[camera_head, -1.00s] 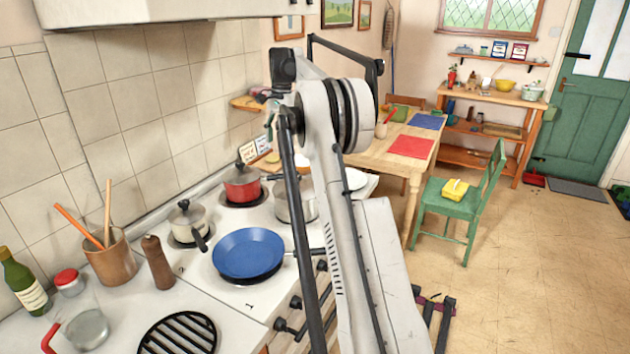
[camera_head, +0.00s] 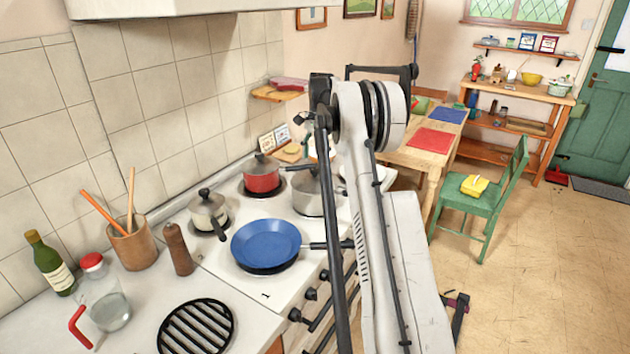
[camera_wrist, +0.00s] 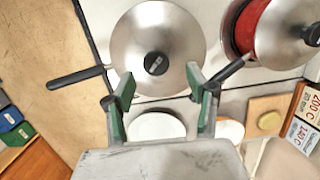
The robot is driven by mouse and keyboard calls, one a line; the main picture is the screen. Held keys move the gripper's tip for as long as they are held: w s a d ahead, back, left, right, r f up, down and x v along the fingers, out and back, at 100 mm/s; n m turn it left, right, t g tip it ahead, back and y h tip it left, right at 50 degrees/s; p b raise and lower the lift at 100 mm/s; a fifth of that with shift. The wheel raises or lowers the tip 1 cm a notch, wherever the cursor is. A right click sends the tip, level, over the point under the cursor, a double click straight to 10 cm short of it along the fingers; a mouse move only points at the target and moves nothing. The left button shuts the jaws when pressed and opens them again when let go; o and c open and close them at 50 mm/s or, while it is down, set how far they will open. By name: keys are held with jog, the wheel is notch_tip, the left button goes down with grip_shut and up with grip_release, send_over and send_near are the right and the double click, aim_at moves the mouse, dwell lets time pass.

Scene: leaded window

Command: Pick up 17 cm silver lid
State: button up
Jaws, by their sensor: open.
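A round silver lid (camera_wrist: 140,35) with a black knob (camera_wrist: 156,63) sits on a silver saucepan with a long black handle (camera_wrist: 75,77). In the head view the saucepan (camera_head: 308,199) stands on the stove, partly hidden behind my arm. My gripper (camera_wrist: 159,85) is open and empty in the wrist view, its green-padded fingers reaching over the near edge of the lid, either side of the knob's line. The knob lies just beyond the fingertips; the height gap cannot be told. Another silver lid (camera_wrist: 285,22) sits on a red pot (camera_wrist: 243,38).
A blue frying pan (camera_head: 266,243) and a cream pot (camera_head: 208,214) share the stove. In the wrist view, a wooden board (camera_wrist: 270,116) and upright cards (camera_wrist: 305,118) lie near the right finger. A wooden shelf (camera_head: 275,94) is on the wall behind.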

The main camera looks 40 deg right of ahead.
aim_at(315, 169)
jog(key=shift+s+a+f+p, duration=0.1)
jog(key=shift+f+p, duration=0.15)
jog(key=shift+f, duration=0.6)
jog(key=shift+s+a+f+p, duration=0.15)
jog(key=shift+f+p, duration=0.05)
jog(key=shift+f, duration=0.7)
jog(key=shift+s+a+f+p, duration=0.1)
jog(key=shift+f+p, duration=0.15)
jog(key=shift+f, duration=0.6)
grip_shut()
